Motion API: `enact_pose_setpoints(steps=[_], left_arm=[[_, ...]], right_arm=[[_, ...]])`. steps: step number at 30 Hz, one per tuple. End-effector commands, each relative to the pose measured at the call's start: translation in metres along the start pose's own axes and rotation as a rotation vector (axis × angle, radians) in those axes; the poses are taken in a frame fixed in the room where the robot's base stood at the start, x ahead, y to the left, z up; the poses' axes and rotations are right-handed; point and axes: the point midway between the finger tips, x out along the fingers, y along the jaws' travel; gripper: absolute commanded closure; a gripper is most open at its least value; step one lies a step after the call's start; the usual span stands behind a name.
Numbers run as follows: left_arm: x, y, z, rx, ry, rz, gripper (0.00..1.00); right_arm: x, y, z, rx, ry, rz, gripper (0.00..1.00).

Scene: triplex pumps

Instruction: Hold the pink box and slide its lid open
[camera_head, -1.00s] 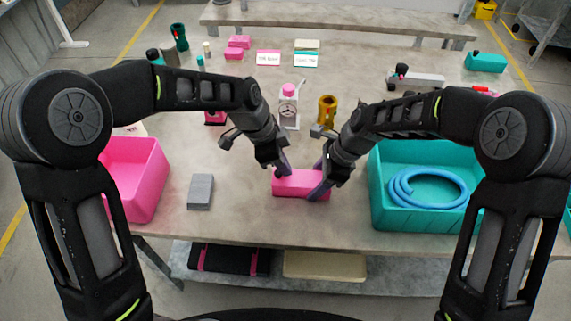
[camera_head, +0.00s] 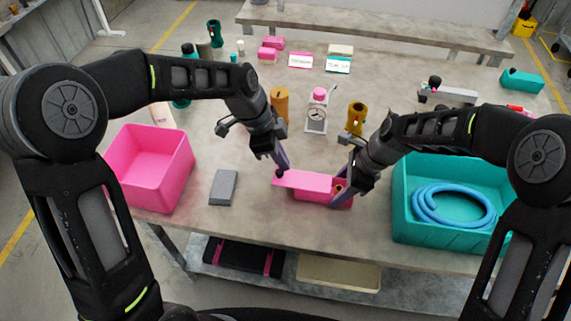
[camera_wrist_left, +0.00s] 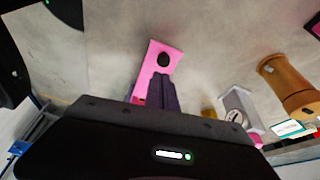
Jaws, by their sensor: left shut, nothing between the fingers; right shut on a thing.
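The pink box (camera_head: 318,198) sits on the table. Its flat pink lid (camera_head: 308,180) is slid left and overhangs the box's left end, so the right end of the box is uncovered. A small brownish thing, too small to identify, shows there. My right gripper (camera_head: 342,192) is shut on the box at its right end. My left gripper (camera_head: 284,168) is shut and empty, its tips beside a dark knob (camera_head: 280,173) near the lid's left end. In the left wrist view the lid (camera_wrist_left: 155,67) and its black knob (camera_wrist_left: 163,59) show just beyond the fingertips.
A pink bin (camera_head: 150,165) stands left, and a teal bin (camera_head: 440,235) with a blue hose (camera_head: 450,205) stands right. A grey block (camera_head: 223,187) lies left of the box. A white-and-pink dial device (camera_head: 317,115) and a yellow-brown part (camera_head: 355,118) stand behind.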

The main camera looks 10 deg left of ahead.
Motion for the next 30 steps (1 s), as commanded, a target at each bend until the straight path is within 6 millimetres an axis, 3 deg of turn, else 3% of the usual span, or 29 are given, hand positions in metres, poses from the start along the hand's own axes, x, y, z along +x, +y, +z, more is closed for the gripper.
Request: enact_pose_setpoints(steps=[6, 12, 25, 26, 30], left_arm=[[-0.043, -0.001, 0.001, -0.002, 0.000, -0.004, 1.00], [-0.069, -0.001, 0.001, -0.002, 0.000, -0.002, 1.00], [-0.073, 0.000, 0.001, -0.001, 0.000, 0.001, 1.00], [-0.073, 0.000, 0.001, -0.001, 0.000, 0.001, 1.00], [-0.073, 0.000, 0.001, -0.001, 0.000, 0.001, 1.00]], right_arm=[[0.000, 0.000, 0.000, 0.000, 0.000, 0.000, 1.00], [0.000, 0.000, 0.000, 0.000, 0.000, 0.000, 1.00], [0.000, 0.000, 0.000, 0.000, 0.000, -0.001, 1.00], [0.000, 0.000, 0.000, 0.000, 0.000, -0.001, 0.47], [0.000, 0.000, 0.000, 0.000, 0.000, 0.000, 0.35]])
